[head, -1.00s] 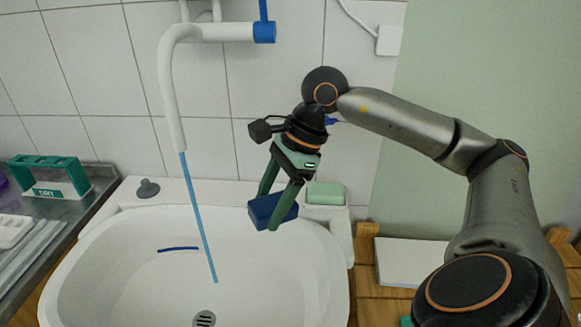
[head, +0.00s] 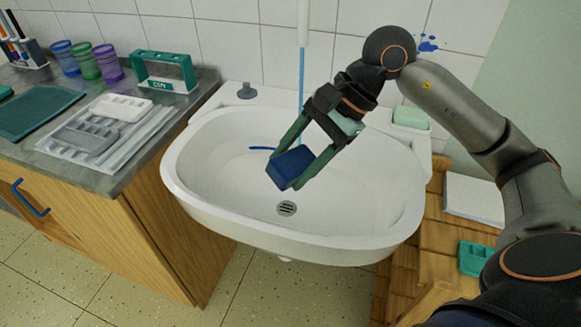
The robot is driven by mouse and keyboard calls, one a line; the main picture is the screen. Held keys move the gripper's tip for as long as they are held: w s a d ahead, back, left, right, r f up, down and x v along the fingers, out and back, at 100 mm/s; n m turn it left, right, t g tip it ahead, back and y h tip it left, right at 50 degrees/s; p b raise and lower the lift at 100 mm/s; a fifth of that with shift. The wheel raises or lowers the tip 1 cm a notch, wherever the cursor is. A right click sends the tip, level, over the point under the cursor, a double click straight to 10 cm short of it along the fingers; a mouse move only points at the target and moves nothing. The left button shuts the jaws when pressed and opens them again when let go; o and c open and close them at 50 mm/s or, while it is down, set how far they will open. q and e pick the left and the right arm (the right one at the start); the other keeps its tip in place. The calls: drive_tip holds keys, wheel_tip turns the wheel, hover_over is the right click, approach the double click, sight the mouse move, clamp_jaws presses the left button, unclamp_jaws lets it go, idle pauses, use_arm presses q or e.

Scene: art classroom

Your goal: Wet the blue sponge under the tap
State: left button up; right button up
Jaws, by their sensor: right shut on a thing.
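The blue sponge (head: 289,168) is held over the white sink basin (head: 200,193), tilted, between the fingers of my right gripper (head: 298,165). The gripper is shut on it. The tap (head: 303,22) shows only as a white spout end at the top of the head view. A thin blue water stream (head: 301,75) runs down from it behind the gripper. Where the stream lands is hidden by the gripper, and I cannot tell whether it touches the sponge. The drain (head: 287,208) lies just below the sponge in the picture. My left gripper is not in view.
A green soap bar (head: 410,117) sits at the sink's back right corner, a grey plug (head: 246,91) at its back left. Left is a counter with a green DRY rack (head: 164,71), palettes (head: 100,130) and cups (head: 87,62). A wooden stand (head: 432,265) is at right.

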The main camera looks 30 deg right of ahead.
drive_tip(key=shift+s+d+m+t, duration=0.1)
drive_tip(key=shift+d+m+t, duration=0.25)
drive_tip(key=shift+m+t, duration=0.35)
drive_tip(key=d+r+m+t+h+b, duration=0.2)
drive_tip(key=d+r+m+t+h, duration=0.35)
drive_tip(key=m, duration=0.45)
use_arm(q)
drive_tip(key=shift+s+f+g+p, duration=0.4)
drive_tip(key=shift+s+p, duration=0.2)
drive_tip(key=shift+p, duration=1)
use_arm(e)
drive_tip(key=w+d+f, duration=0.2)
drive_tip(key=w, duration=0.4)
drive_tip(key=w+d+f, duration=0.1)
drive_tip(key=w+d, duration=0.2)
drive_tip(key=w, duration=0.3)
drive_tip(key=shift+w+d+f+g, duration=0.15)
drive_tip(key=shift+d+f+g, duration=0.15)
drive_tip(key=shift+f+g, duration=0.05)
